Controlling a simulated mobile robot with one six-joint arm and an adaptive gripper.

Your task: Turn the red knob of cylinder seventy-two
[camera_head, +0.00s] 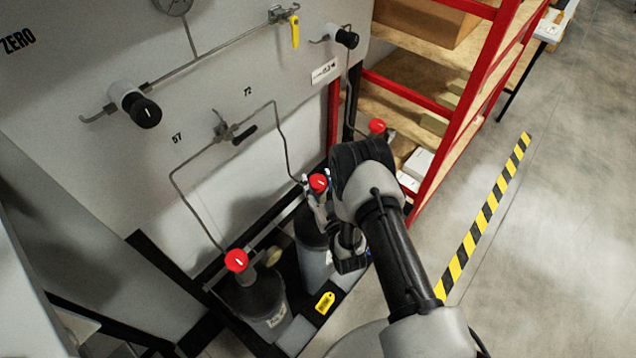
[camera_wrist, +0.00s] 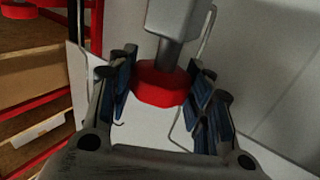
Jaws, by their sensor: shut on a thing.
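The red knob (camera_head: 318,182) sits atop the middle gas cylinder (camera_head: 312,228), where the pipe below the "72" label on the panel (camera_head: 247,91) comes down. My gripper (camera_head: 317,192) is at this knob, with its fingers on either side. In the wrist view, the same red knob (camera_wrist: 160,85) lies between the blue-padded fingers of my gripper (camera_wrist: 163,88), which are shut on it. A grey valve body (camera_wrist: 172,20) shows beyond the knob. My arm hides part of the cylinder's right side.
Another red knob (camera_head: 236,260) tops the front left cylinder (camera_head: 258,300), and a third (camera_head: 377,126) is behind my arm. A yellow tag (camera_head: 325,302) is by the cylinders. A red-framed shelf (camera_head: 484,110) stands at right. Open floor (camera_head: 560,230) lies past the striped line.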

